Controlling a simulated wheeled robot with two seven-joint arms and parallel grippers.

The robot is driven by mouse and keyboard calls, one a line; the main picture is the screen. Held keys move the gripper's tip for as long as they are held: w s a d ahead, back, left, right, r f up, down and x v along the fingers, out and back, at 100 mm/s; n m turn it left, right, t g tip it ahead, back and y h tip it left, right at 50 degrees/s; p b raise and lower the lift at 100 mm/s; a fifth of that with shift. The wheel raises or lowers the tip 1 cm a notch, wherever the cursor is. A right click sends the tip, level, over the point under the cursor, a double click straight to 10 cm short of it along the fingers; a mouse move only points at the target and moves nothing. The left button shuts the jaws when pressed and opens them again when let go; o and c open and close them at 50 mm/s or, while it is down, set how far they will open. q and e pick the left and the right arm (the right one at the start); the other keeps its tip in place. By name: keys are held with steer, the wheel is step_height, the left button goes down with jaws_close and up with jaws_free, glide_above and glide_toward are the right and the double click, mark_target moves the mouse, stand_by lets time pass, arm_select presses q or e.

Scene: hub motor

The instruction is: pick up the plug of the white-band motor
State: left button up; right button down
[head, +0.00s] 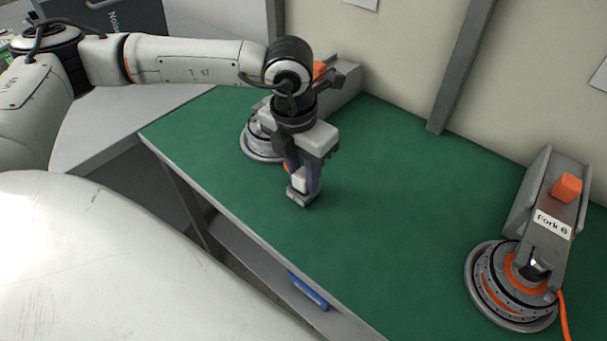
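The white-band motor (259,145) lies on the green bench top (400,190), under the far fork at the back left. My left arm and gripper hide much of it. My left gripper (301,190) points down over the bench, in front of and to the right of this motor. A small pale block shows between its fingertips; I cannot tell whether it is a plug or part of the fingers. A small orange bit shows beside the left finger. The motor's plug cannot be made out clearly. My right gripper is not in view.
An orange-band motor (511,287) with an orange cable (563,316) sits at the right under a grey fork labelled "Fork B" (552,224). The middle of the bench is clear. A wall with a grey post (460,70) stands behind. A blue handle (309,291) shows below the front edge.

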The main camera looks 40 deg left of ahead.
arm_select(q)
jaws_close()
